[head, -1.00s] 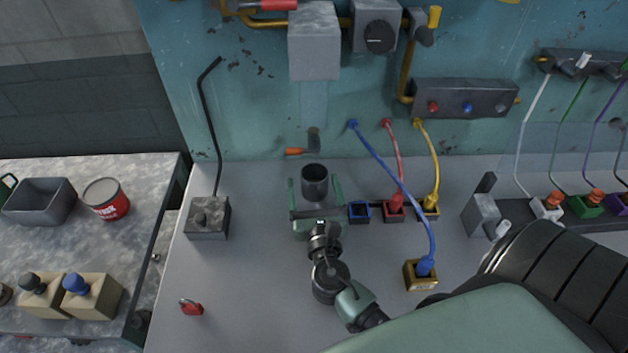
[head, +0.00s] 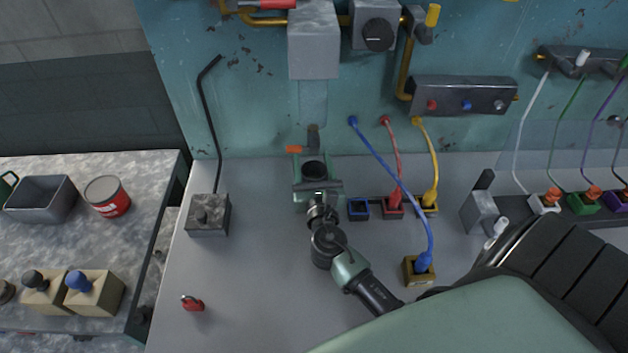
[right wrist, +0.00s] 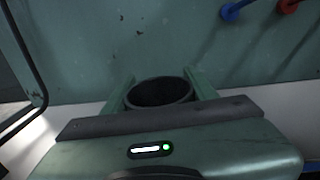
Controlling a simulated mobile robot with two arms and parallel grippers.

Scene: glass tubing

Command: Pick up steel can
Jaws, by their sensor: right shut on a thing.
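The steel can (head: 314,169) is a dark, open-topped cylinder near the back wall, under the glass tube and the orange-handled tap. My right gripper (head: 315,172) is shut on it, with a green finger on either side. In the right wrist view the can's dark open rim (right wrist: 160,92) shows upright between the two fingers (right wrist: 161,95). The gripper's body hides the can's lower part, so I cannot tell whether its base touches the table. My left gripper is not in view.
Several sockets with blue, red and yellow cables (head: 428,235) stand right of the can. A grey box with a bent black rod (head: 208,216) stands to the left. A red padlock (head: 192,303) lies front left. The table between padlock and arm is clear.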

